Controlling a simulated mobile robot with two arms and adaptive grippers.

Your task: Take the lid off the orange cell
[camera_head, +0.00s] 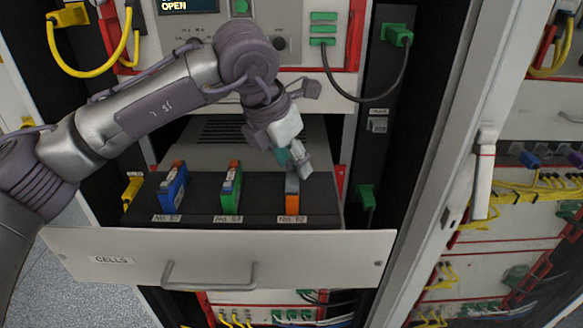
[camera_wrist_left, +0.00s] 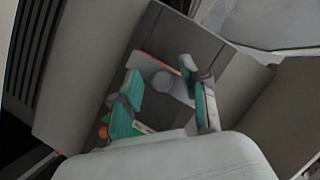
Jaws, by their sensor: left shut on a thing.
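The orange cell (camera_head: 292,204) stands upright in the right slot of the open drawer, with a grey upper part. My left gripper (camera_head: 298,160) comes down over its top and hides much of it. In the left wrist view, the teal-padded fingers (camera_wrist_left: 165,92) close around a small light grey piece, which looks like the lid (camera_wrist_left: 162,82). I cannot tell whether the lid still touches the cell. My right gripper is not in view.
A blue cell (camera_head: 172,190) and a green cell (camera_head: 230,190) stand to the left in the same drawer. The drawer front (camera_head: 330,255) has a handle. A cabinet door frame with a latch (camera_head: 484,172) stands to the right. Cables hang around the rack.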

